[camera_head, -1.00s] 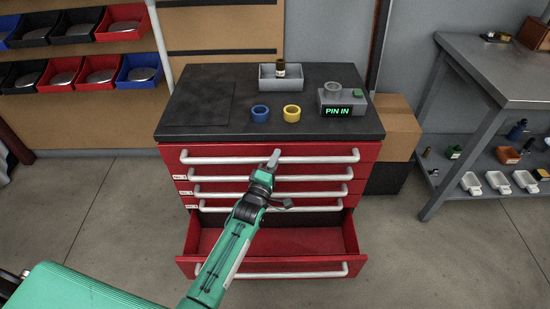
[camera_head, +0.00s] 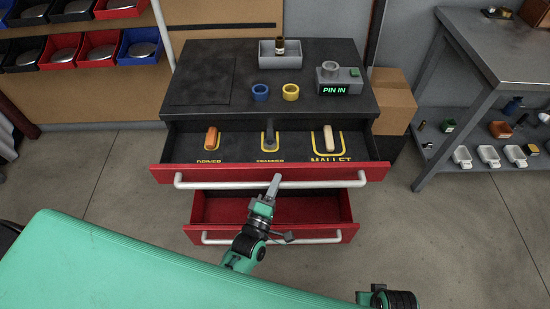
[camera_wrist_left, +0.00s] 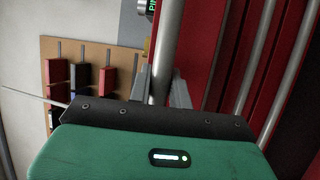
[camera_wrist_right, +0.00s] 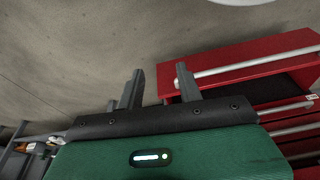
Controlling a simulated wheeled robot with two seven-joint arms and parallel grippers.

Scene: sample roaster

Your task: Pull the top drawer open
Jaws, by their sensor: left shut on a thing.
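The top drawer (camera_head: 160,173) of the red cabinet stands pulled out in the head view, with its grey handle (camera_head: 215,185) across the front. Inside it show a driver slot with an orange handle (camera_head: 211,139), a middle slot with a dark tool (camera_head: 270,136) and a mallet slot with a pale handle (camera_head: 329,138). My left gripper (camera_head: 274,184) is at the middle of the handle. In the left wrist view its fingers close around the handle bar (camera_wrist_left: 162,55). My right gripper (camera_wrist_right: 160,85) is open and empty in the right wrist view, its fingers apart.
The bottom drawer (camera_head: 325,207) is also pulled out, below the top one. On the cabinet top are a grey tray (camera_head: 268,62), a blue ring (camera_head: 260,92), a yellow ring (camera_head: 291,92) and a "PIN IN" device (camera_head: 340,82). A grey workbench (camera_head: 500,60) stands at the right.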

